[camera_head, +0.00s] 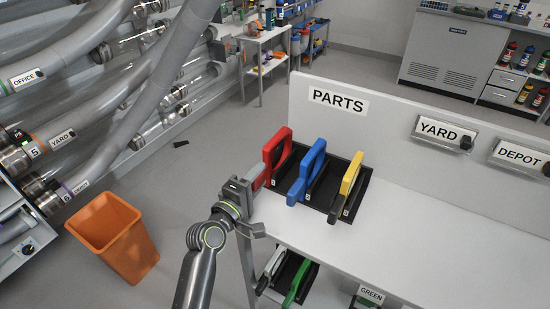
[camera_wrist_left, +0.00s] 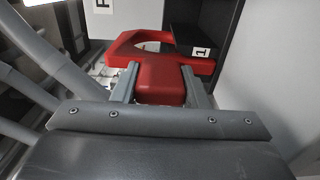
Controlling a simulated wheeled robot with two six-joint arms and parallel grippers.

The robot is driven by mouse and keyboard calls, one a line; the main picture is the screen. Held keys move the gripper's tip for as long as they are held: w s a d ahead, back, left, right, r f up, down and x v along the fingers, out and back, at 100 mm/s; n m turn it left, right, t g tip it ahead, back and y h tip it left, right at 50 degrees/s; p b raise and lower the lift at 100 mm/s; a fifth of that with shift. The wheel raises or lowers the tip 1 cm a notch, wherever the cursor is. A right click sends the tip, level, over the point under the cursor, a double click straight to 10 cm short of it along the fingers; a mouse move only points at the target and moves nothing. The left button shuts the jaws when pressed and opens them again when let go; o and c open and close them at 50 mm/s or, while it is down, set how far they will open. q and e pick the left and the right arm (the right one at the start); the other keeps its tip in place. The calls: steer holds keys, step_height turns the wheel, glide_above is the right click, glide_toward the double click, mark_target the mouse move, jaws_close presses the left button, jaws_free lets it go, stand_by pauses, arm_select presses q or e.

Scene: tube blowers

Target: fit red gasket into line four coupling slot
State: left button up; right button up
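The red gasket (camera_head: 277,153) is a ring-shaped plate with a tab, at the left end of the black rack (camera_head: 333,208) on the white bench. My left gripper (camera_head: 254,181) reaches it from the left. In the left wrist view, the gripper's two fingers (camera_wrist_left: 160,90) lie close along both sides of the tab of the red gasket (camera_wrist_left: 195,65), with no clear gap. I cannot tell whether its lower edge still sits in the rack. The line four coupling is not identifiable; couplings labelled 5 (camera_head: 34,152) and 6 (camera_head: 68,196) show at the left. My right gripper is out of view.
A blue gasket (camera_head: 306,172) and a yellow gasket (camera_head: 350,175) stand right of the red one. The PARTS panel (camera_head: 400,130) rises behind. An orange bin (camera_head: 115,240) stands on the floor at left. Large grey pipes fill the upper left. The bench's right side is clear.

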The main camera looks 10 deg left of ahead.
arm_select(q)
steer(key=shift+c, duration=0.8)
steer(key=shift+r+p, duration=0.65)
steer(key=shift+p, duration=0.1)
steer(key=shift+s, duration=0.2)
steer(key=shift+v, duration=1.25)
steer(key=shift+s+a, duration=0.1)
steer(key=shift+s, duration=0.1)
steer(key=v, duration=0.7)
steer(key=shift+s, duration=0.35)
steer(key=shift+a, duration=0.1)
